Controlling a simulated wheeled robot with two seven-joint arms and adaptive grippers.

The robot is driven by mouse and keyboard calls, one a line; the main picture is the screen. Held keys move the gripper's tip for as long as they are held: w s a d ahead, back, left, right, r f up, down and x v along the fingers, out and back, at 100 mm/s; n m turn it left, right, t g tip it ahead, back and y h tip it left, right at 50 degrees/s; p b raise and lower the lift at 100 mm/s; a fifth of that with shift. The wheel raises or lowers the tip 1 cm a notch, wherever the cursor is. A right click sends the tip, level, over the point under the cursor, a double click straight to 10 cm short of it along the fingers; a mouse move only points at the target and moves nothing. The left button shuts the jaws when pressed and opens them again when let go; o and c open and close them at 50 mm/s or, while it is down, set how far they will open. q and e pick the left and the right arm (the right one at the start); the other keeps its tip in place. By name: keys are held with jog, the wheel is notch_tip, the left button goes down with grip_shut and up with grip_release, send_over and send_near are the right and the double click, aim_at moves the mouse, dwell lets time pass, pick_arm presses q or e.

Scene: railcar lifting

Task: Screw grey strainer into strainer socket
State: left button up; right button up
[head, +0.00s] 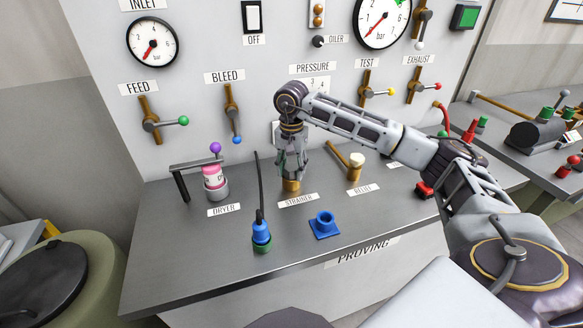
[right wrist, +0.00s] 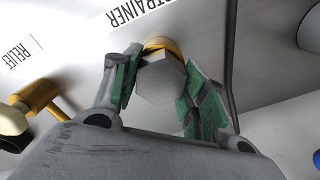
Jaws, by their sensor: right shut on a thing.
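My right gripper (head: 291,168) points down over the strainer socket (head: 291,186), a brass ring behind the STRAINER label. In the right wrist view its green-padded fingers (right wrist: 160,88) are shut on the grey strainer (right wrist: 158,80), whose pale hexagonal head lies between the pads. The brass socket (right wrist: 164,44) shows just beyond the head. The strainer appears in line with the socket and at its mouth; how deep it sits is hidden by the head and fingers. In the head view the strainer is mostly hidden by the fingers. My left gripper is out of view.
The relief valve (head: 355,165) with its brass lever stands right of the socket. The dryer (head: 214,182) with a pink cartridge is at left. A blue-and-green plug (head: 261,234) with a black cable and a blue square-based holder (head: 324,225) stand in front.

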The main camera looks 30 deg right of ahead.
jog(key=shift+m, duration=1.9)
jog(key=shift+c, duration=0.2)
jog(key=o, duration=1.1)
jog(key=shift+r, duration=3.95)
jog(key=shift+r+p, duration=0.1)
jog(key=shift+p, duration=0.2)
notch_tip(320, 180, up, 14)
jog(key=p, duration=1.4)
jog(key=shift+r+p, duration=0.5)
jog(key=shift+r, duration=0.05)
